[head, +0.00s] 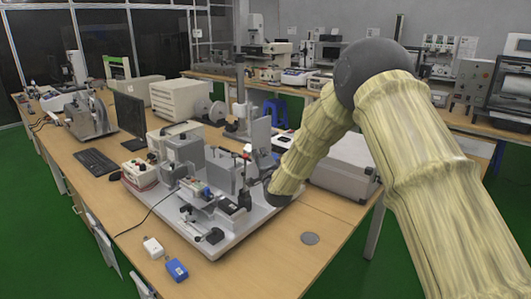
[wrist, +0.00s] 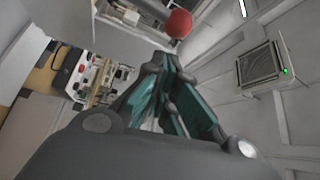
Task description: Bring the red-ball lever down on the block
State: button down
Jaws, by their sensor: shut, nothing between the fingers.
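The red ball (wrist: 178,23) of the lever shows in the wrist view, just beyond my fingertips. I see a small gap between the ball and the fingers in the picture, but its depth is hard to judge. My gripper (wrist: 168,68) has teal fingers with dark joints; it is shut and holds nothing. In the head view my arm reaches down to the right side of the test rig (head: 226,232), and my own wrist hides most of the gripper. A small red spot beside it may be the ball. I cannot tell which part is the block.
The rig's white base plate stands on a wooden table (head: 300,262). A blue box (head: 177,270) and a white box (head: 153,247) lie at its front left. A silver case (head: 343,165) is behind my arm. A monitor (head: 130,115) and keyboard (head: 97,162) stand at left.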

jog(key=shift+s+a+f, duration=0.2)
jog(key=shift+s+a, duration=0.15)
jog(key=shift+a, duration=0.2)
jog(key=shift+s+a+f, duration=0.1)
jog(key=shift+s, duration=0.05)
